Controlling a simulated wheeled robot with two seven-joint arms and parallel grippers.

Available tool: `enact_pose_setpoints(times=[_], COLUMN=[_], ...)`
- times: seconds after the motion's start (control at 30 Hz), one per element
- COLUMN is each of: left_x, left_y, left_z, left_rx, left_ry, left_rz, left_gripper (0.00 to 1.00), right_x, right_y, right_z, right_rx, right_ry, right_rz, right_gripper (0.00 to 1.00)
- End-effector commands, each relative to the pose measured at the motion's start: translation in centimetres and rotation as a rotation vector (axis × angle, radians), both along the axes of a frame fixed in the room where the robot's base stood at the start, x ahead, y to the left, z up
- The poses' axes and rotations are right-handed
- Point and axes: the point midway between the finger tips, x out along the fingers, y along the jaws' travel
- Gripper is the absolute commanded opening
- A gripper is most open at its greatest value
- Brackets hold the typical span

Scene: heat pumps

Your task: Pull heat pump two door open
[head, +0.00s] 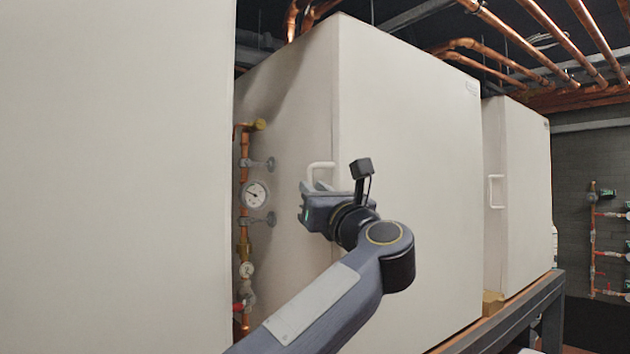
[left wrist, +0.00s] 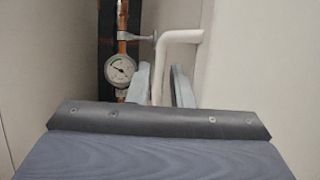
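The middle heat pump is a big white cabinet (head: 410,150) in the head view, and no gap shows along its door. Its white door handle (head: 320,165) is by the cabinet's near vertical edge. My left gripper (head: 312,190) is at this handle. In the left wrist view, the white handle (left wrist: 180,36) bends down between the two grey fingers (left wrist: 163,88). The fingers stand apart, one on each side of the handle, with a small gap showing at the right finger. The handle's lower end is hidden behind the gripper body. My right gripper is not in view.
A large white panel (head: 115,150) fills the left. Copper pipes with a pressure gauge (head: 255,195) run close beside the handle. Another white heat pump (head: 525,190) with its own handle (head: 496,192) stands to the right. A metal frame (head: 530,305) runs under the cabinets.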

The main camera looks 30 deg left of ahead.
Motion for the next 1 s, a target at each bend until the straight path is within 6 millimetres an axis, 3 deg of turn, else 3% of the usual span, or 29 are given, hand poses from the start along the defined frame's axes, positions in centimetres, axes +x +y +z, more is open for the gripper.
enact_pose_setpoints(times=[0.33, 0.5, 1.0], left_x=[0.32, 0.3, 0.13], left_y=[0.49, 0.49, 0.12], left_z=[0.21, 0.21, 0.22], left_rx=[0.001, 0.002, 0.002], left_ry=[0.0, 0.001, 0.001], left_rz=[-0.001, -0.001, 0.012], left_gripper=[0.19, 0.0, 0.0], right_x=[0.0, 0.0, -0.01], right_y=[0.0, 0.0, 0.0], right_z=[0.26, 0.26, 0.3], right_rx=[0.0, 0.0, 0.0], right_ry=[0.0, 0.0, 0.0], right_rz=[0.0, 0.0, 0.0], right_gripper=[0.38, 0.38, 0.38])
